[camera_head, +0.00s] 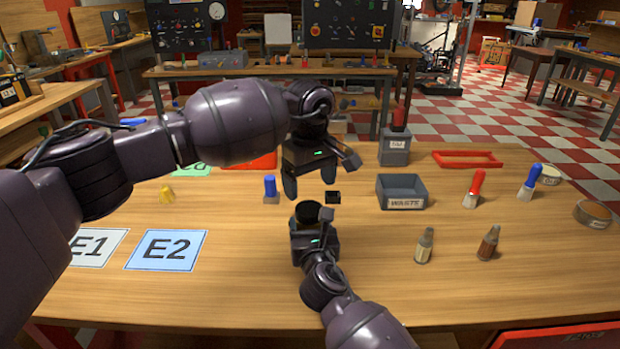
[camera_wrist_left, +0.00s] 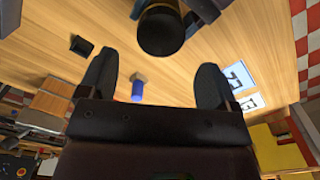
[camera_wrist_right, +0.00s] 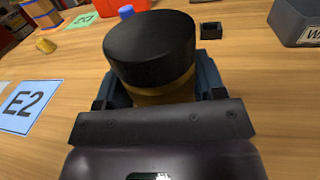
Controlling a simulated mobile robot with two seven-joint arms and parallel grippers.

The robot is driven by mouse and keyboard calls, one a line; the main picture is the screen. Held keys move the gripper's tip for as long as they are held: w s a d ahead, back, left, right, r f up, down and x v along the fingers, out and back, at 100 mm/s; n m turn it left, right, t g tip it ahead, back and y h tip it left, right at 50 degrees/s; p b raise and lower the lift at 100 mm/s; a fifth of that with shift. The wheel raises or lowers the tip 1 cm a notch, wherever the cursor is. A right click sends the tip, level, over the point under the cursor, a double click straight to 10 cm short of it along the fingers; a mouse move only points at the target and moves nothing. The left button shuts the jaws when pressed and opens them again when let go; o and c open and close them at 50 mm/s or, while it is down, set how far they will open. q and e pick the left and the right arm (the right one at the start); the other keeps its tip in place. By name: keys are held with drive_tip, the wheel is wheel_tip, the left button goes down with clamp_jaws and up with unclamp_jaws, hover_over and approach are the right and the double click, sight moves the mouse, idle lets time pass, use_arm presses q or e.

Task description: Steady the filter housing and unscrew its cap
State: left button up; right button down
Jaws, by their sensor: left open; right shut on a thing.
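The filter housing shows a wide black cap (camera_wrist_right: 150,48) on an amber-brown body (camera_wrist_right: 170,92) in the right wrist view. The cap also shows in the head view (camera_head: 312,210) and at the top of the left wrist view (camera_wrist_left: 161,30). The cap sits on the body; the threads cannot be seen. My right gripper (camera_head: 314,232) is shut on the body, below the cap, with the housing roughly upright. My left gripper (camera_head: 309,184) is open and empty, fingers pointing down, just beyond and above the cap. In the left wrist view the cap lies outside the fingers (camera_wrist_left: 155,78).
A small black open box (camera_head: 333,197) and a blue-topped piece (camera_head: 270,187) stand close by. A grey WASTE bin (camera_head: 402,192), two small bottles (camera_head: 424,246) and brushes (camera_head: 474,188) are to the right. The E2 mat (camera_head: 166,250) lies left. The front middle table is clear.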

sight(311, 207)
use_arm(q)
drive_tip(key=shift+r+m, duration=0.6)
drive_tip(key=shift+m, duration=0.5)
drive_tip(key=shift+f, duration=3.9)
drive_tip(key=c, duration=0.9)
drive_tip(key=n, duration=0.6)
drive_tip(key=shift+w+d+r+n, duration=0.1)
drive_tip(key=shift+n, duration=0.2)
